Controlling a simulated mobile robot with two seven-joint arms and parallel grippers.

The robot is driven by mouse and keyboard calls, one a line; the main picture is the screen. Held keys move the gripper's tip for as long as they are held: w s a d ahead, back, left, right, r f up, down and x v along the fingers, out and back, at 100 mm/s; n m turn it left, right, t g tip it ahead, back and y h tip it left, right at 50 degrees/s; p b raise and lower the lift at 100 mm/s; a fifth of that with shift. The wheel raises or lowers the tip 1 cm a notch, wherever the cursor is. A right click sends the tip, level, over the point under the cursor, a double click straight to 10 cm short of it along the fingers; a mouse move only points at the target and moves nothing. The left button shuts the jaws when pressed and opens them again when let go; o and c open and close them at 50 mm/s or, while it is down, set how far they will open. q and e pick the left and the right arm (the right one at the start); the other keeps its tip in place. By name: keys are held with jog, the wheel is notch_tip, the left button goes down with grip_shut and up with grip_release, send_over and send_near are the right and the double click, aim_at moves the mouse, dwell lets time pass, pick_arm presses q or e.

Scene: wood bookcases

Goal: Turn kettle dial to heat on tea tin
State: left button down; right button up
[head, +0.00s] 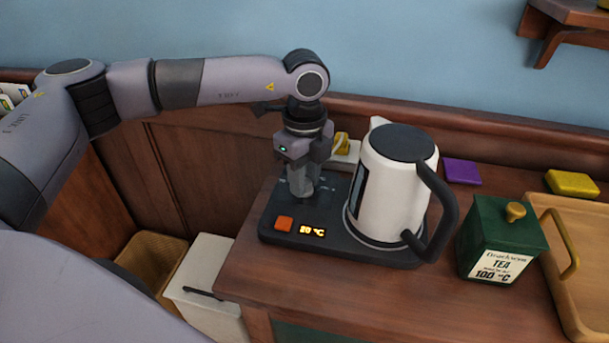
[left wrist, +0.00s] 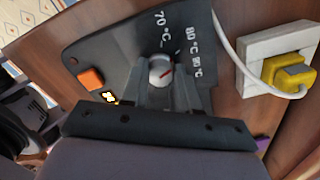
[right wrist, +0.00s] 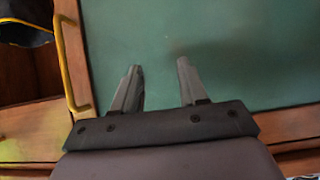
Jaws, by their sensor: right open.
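The white kettle (head: 392,185) with black lid and handle stands on its dark base (head: 340,246). The base display (head: 312,231) appears to read 80 °C, beside an orange button (head: 284,223). The green tea tin (head: 500,240) to the right is labelled 100 °C. The silver dial (left wrist: 161,71) with a red mark lies between the fingers of my left gripper (left wrist: 168,82), which looks shut on it. Temperature markings, including 70 °C and 80 °C, surround the dial. In the head view my left gripper (head: 300,188) points down and hides the dial. My right gripper (right wrist: 158,70) is open and empty over a green surface.
A yellow plug sits in a white socket block (left wrist: 252,72) behind the base. A wooden tray (head: 580,295) stands right of the tin. A purple block (head: 462,172) and a yellow block (head: 572,183) lie at the back. A white bin (head: 205,285) stands at left.

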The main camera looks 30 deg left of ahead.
pick_arm(q)
jog(key=shift+m, duration=0.3)
jog(key=m+b, duration=0.1)
jog(key=m, duration=0.1)
jog(key=shift+m, duration=0.4)
jog(key=m, duration=0.3)
jog(key=shift+m, duration=0.3)
jog(key=shift+m+b, duration=0.4)
jog(key=shift+m, duration=0.5)
jog(key=m, duration=0.4)
jog(key=shift+b, duration=0.35)
jog(key=m, duration=0.4)
jog(key=shift+m, duration=0.6)
jog(key=c, duration=0.8)
grip_release()
jog(key=shift+c, duration=0.2)
